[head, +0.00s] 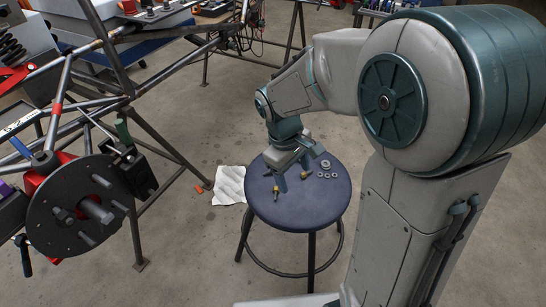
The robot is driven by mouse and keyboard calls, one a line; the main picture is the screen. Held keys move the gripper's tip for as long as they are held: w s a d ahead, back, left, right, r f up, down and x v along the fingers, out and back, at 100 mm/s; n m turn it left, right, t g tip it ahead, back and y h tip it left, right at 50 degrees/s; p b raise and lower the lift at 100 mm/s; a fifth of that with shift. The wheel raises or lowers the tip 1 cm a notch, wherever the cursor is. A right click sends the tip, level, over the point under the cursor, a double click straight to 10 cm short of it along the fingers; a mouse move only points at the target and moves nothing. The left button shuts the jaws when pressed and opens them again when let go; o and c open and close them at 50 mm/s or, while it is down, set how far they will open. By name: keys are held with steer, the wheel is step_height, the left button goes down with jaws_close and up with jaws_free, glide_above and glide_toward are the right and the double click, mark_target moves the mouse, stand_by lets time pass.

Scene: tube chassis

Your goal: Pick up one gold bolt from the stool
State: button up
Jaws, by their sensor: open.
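The stool (300,212) has a round dark blue seat on dark metal legs with a ring. A gold bolt (276,190) lies on the left part of the seat. What looks like a second gold bolt (305,175) lies near the middle, partly hidden close to my gripper. My gripper (293,178) is over the back left of the seat, pointing down, with its fingers apart. The left finger is close to the left bolt in the picture. I cannot tell how high the fingertips are above the seat. I see nothing held between them.
Several grey washers or nuts (325,174) lie on the seat right of my gripper. A white cloth (230,185) lies on the floor left of the stool. The tube chassis (128,95) with a dark hub disc (78,205) stands at the left. The floor in front is clear.

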steer(key=w+a+f+n+h+p, duration=0.1)
steer(key=w+a+n+h+p, duration=0.1)
steer(key=w+a+n+p, duration=0.55)
steer(key=b, duration=0.4)
glide_toward(276, 193)
steer(key=shift+w+n+x, duration=0.2)
steer(key=shift+n+x, duration=0.05)
steer(key=shift+x, duration=1)
steer(key=x, duration=0.1)
steer(key=b+x, duration=0.1)
steer(key=x, duration=0.3)
steer(key=shift+s+f+b, duration=0.15)
steer(key=shift+s+b, duration=0.15)
steer(key=shift+b, duration=0.1)
steer(key=c, duration=1)
